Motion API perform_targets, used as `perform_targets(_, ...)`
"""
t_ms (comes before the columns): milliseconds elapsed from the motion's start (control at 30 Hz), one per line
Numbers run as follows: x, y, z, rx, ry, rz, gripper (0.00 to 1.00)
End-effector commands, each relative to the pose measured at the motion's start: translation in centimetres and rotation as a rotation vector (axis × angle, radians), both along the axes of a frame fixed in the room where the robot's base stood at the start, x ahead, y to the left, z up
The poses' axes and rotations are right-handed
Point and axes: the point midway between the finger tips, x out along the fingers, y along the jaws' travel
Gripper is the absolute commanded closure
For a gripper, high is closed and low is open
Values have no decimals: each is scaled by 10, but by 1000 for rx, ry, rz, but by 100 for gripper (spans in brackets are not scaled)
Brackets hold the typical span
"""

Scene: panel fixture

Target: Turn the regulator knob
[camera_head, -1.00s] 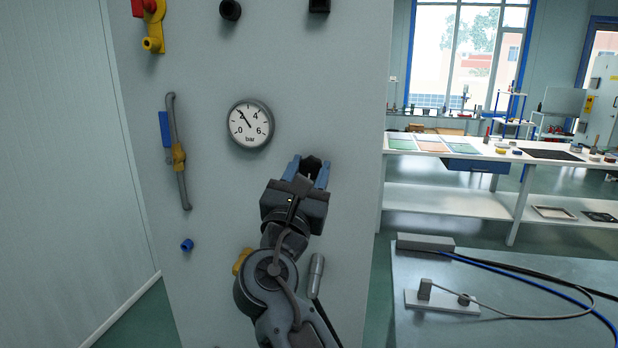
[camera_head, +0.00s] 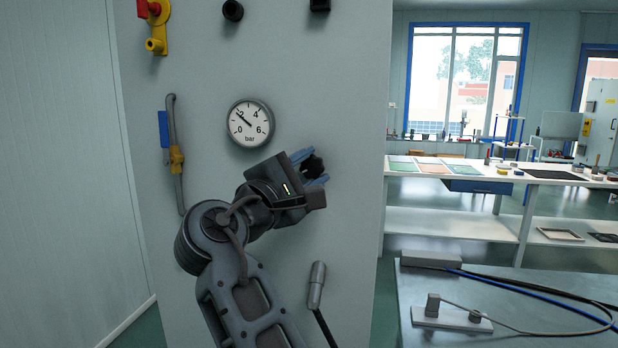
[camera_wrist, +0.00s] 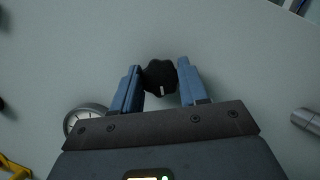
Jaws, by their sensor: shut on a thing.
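The black regulator knob (camera_head: 314,166) sits on the grey panel, below and right of the round pressure gauge (camera_head: 250,123). My gripper (camera_head: 310,168) is at the knob, with its blue fingers above and below it. In the wrist view the dark, lobed knob (camera_wrist: 159,75) is between the two blue fingers (camera_wrist: 158,86), which are shut on it. A short white mark shows on the knob's near edge. The gauge reads in bar; its needle points up and left, between 0 and 4. My fingers partly hide the knob in the head view.
A yellow and red valve (camera_head: 155,28) and black fittings (camera_head: 232,10) are along the panel's top. A pipe with a yellow fitting (camera_head: 176,158) runs down the left. A grey cylindrical handle (camera_head: 317,285) is below my gripper. A bench (camera_head: 480,270) stands at right.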

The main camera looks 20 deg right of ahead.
Motion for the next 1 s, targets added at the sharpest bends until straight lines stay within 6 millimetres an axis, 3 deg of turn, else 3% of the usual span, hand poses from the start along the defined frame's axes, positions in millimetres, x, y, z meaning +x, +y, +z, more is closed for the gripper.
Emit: perform_targets(1000,0,0,1,783,-565,-2,87)
